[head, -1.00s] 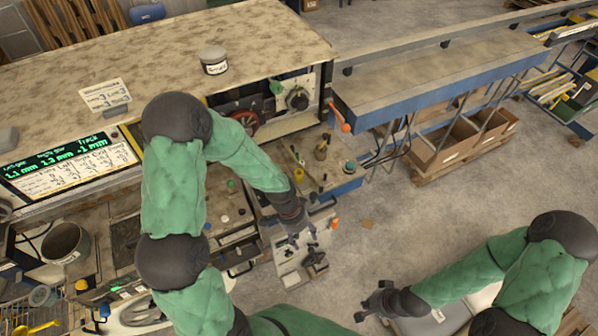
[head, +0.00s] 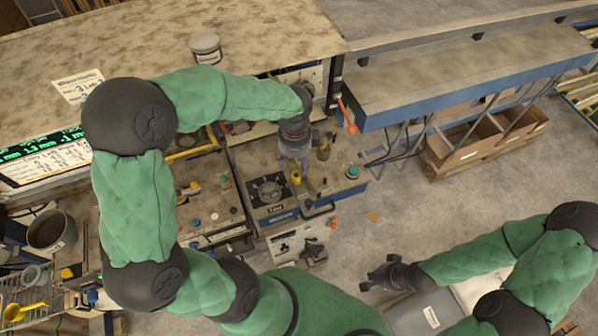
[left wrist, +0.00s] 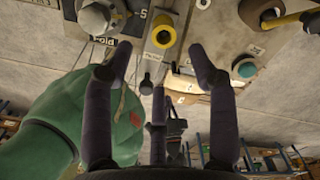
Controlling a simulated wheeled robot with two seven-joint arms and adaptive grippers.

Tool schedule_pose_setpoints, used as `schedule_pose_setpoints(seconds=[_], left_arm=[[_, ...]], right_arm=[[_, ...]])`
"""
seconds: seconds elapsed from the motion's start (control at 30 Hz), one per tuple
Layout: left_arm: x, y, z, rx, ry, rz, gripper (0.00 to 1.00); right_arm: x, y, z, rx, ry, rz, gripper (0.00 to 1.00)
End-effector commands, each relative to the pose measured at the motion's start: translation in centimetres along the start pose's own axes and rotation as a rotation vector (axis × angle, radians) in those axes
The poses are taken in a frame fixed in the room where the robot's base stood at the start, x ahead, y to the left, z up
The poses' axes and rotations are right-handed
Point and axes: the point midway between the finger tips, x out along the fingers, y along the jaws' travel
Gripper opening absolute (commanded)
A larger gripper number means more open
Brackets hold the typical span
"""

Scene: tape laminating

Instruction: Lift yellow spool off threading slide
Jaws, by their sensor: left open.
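The yellow spool (head: 296,177) stands on the right-hand part of the workbench. In the left wrist view it shows as a yellow ring with a dark centre (left wrist: 163,32), on a pale narrow strip that may be the threading slide (left wrist: 168,9). My left gripper (head: 294,158) is just behind the spool in the head view. Its fingers (left wrist: 160,60) are spread and empty in the left wrist view, with the spool ahead, between and beyond the fingertips. My right gripper (head: 374,277) hangs over the floor at the lower right, away from the bench; its fingers are too small to judge.
A teal-topped piece (head: 352,171) stands right of the spool and a dark round fixture (head: 268,190) left of it. An orange-ended lever (head: 350,127) juts out by the blue-edged side table (head: 470,85). Open floor lies right of the bench.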

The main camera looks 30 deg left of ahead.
Motion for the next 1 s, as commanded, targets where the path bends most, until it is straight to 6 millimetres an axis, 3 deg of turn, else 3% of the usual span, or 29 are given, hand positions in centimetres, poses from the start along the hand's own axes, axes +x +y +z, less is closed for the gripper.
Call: schedule_pose_setpoints(seconds=[0.1, 0.37, 0.7, 1.0], left_arm=[[1.8, 0.0, 0.0, -0.001, 0.001, 0.003, 0.58], [3.6, 0.0, 0.0, -0.003, 0.001, 0.002, 0.58], [7.8, -0.1, -0.1, -0.002, 0.002, 0.002, 0.58], [8.3, -0.2, -0.1, -0.002, 0.002, -0.001, 0.58]], right_arm=[[-0.1, 0.0, -0.1, 0.000, 0.001, 0.000, 0.00], [-0.2, -0.1, -0.1, 0.000, 0.003, 0.000, 0.00], [-0.8, -0.3, -0.1, 0.000, 0.003, 0.000, 0.00], [-0.8, -0.3, -0.1, 0.000, 0.003, 0.000, 0.00]])
